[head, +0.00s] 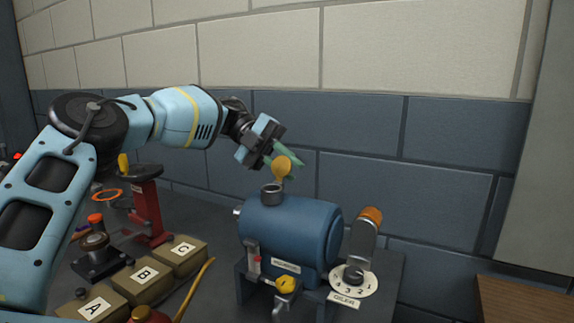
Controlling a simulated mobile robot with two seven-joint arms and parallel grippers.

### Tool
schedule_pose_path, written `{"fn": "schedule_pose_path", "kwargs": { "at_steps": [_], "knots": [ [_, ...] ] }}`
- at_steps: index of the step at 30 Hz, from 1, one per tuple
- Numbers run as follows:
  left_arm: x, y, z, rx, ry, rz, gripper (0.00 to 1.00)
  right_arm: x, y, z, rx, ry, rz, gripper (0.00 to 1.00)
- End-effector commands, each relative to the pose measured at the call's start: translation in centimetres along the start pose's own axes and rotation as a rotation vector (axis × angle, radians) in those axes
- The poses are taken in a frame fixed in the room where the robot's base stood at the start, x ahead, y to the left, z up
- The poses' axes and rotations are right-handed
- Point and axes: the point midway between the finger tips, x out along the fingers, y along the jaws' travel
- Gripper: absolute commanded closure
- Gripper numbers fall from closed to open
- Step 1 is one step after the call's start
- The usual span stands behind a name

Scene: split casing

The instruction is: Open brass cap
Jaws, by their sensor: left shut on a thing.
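A blue cylindrical casing (290,230) lies on its side on a dark stand. A short dark filler neck (271,194) stands on its top. My left gripper (283,161) is just above and to the right of the neck, its greenish fingers shut on the brass cap (282,168). The cap appears raised above the neck, with a gap between them. The fingers hide part of the cap. My right gripper is not in view.
A dial labelled OILER (352,281) and a yellow tap (286,285) are at the casing's front. Boxes A (93,305), B (144,276) and C (181,252), a red stand (148,205) and an oil can (150,315) are at left. A brick wall stands behind.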

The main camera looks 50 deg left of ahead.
Motion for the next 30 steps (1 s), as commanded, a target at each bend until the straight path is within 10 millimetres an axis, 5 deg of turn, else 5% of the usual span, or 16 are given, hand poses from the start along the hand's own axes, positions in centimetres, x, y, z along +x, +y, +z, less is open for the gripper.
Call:
{"fn": "schedule_pose_path", "kwargs": {
  "at_steps": [8,9,13,23,30],
  "knots": [
    [0.0,0.0,0.0,0.0,-0.001,-0.001,1.0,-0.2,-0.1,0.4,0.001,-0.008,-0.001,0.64],
    [0.0,0.0,0.0,0.0,-0.002,-0.001,0.78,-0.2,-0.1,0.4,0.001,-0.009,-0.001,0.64],
    [0.0,0.0,0.0,0.001,-0.001,-0.001,0.63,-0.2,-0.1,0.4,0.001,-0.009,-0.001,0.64],
    [-0.2,0.0,0.0,0.001,-0.001,-0.001,0.63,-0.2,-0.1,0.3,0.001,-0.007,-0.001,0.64],
    [-2.3,0.1,0.1,0.001,-0.004,-0.001,0.63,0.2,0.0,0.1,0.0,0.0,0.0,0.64]
  ]
}}
